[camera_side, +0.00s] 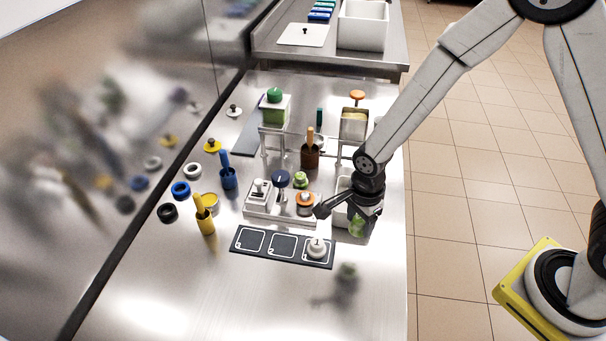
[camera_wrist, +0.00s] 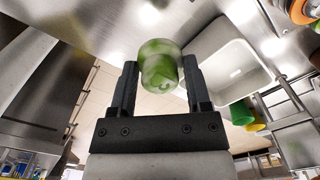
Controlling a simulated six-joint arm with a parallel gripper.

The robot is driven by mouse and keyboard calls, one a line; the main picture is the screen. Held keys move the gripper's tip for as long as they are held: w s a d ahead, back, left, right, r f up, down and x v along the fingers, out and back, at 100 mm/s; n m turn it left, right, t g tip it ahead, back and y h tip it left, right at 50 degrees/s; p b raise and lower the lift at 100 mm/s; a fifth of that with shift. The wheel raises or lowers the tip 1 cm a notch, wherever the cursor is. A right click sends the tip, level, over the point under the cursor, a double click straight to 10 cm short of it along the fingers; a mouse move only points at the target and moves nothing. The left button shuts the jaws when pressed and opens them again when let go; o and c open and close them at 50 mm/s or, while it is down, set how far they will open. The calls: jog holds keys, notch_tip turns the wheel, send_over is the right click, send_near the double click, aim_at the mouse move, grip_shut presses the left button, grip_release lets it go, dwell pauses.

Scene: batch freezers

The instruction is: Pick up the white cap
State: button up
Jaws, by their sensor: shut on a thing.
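My gripper (camera_wrist: 160,80) is shut on a small green, partly see-through jar (camera_wrist: 160,68). In the side view the jar (camera_side: 357,226) hangs below my gripper, above the steel counter, with a shadow on the counter to its front left. A white cap-like piece (camera_side: 317,247) sits on the right-hand square of a dark mat, apart from my gripper and to its lower left. Another white lid with a black knob (camera_side: 234,110) lies by the back wall at the left. I cannot tell which of these is the white cap.
The dark mat (camera_side: 266,245) has two empty squares. A rack (camera_side: 280,216) with small pieces stands behind it. A white bin (camera_side: 341,214) is close beside my gripper. Coloured rings and a yellow cup (camera_side: 204,220) are at the left. The front counter is clear.

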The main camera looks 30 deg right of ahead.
jog(key=shift+r, duration=0.85)
jog(key=w+d+r, duration=0.1)
jog(key=w+d, duration=0.6)
jog(key=w, duration=0.2)
jog(key=shift+d+r, duration=0.25)
jog(key=shift+d, duration=0.15)
jog(key=shift+w+f, duration=0.1)
jog(key=shift+f, duration=0.15)
jog(key=shift+f, duration=4.85)
jog(key=shift+f, duration=0.1)
notch_tip(320, 180, up, 8)
